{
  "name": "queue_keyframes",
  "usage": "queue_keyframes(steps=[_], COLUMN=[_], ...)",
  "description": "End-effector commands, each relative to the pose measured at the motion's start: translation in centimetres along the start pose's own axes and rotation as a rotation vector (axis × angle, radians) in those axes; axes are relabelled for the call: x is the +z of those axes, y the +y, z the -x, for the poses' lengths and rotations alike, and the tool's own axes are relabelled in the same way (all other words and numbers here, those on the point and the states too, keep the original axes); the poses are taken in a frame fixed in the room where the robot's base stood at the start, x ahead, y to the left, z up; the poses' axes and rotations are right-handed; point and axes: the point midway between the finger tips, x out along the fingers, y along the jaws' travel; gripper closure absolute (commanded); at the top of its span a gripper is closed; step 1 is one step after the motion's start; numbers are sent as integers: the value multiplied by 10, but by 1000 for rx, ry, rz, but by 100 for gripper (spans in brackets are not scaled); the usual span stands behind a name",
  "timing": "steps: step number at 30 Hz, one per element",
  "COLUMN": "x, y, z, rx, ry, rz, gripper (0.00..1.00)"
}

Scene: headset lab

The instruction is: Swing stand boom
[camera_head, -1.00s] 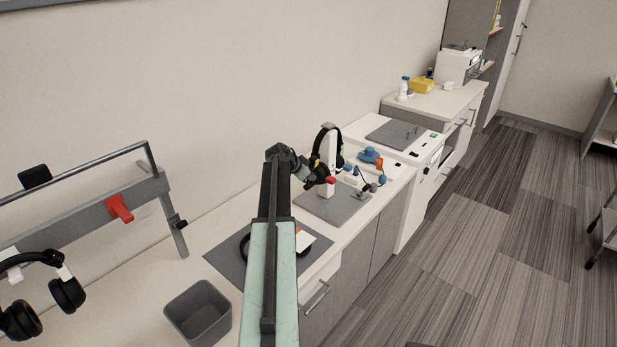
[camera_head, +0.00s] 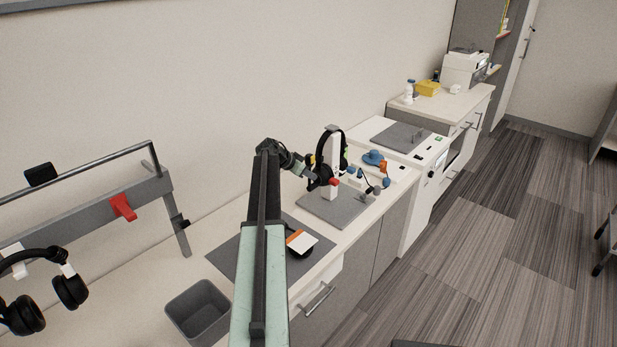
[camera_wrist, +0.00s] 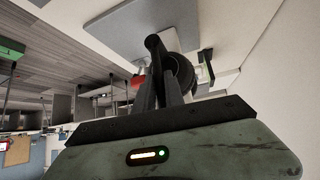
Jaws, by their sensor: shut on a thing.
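The headset stand is a white post (camera_head: 333,164) with a red part low on it, upright on a grey pad (camera_head: 348,207) on the counter. A black headset (camera_head: 322,150) hangs on it. My gripper (camera_head: 313,176) reaches it from the left, at the lower ear cup. In the wrist view my dark fingers (camera_wrist: 172,92) are shut on a slim dark piece beside the round black ear cup (camera_wrist: 180,68); I take it for the boom. The fingers and cup hide most of it. A red part (camera_wrist: 137,81) shows to the left.
Blue and orange small parts (camera_head: 375,160) and cables lie right of the stand. A grey bin (camera_head: 198,311) and a rack with a red hook (camera_head: 123,207) stand at left.

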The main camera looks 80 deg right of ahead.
Motion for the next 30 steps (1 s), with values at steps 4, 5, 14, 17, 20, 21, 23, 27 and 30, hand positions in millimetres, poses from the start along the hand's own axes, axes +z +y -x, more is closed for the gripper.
queue_keyframes(steps=[4, 5, 14, 17, 20, 21, 23, 27, 30], x=[-2, -3, -4, -4, -4, -4, -5, -7, -8], y=[-4, -3, -1, 0, 0, 1, 1, 1, 1], z=[-1, -1, -3, -3, -3, -3, 0, 18, 38], rx=[-8, -8, -4, -2, -1, -1, -1, -1, -2], ry=[4, 4, 3, 2, 2, 2, 2, 1, 1], rz=[3, 2, -1, -2, -2, -3, -2, -2, -2], gripper=[100, 100, 65, 65, 65, 65, 65, 65, 65])
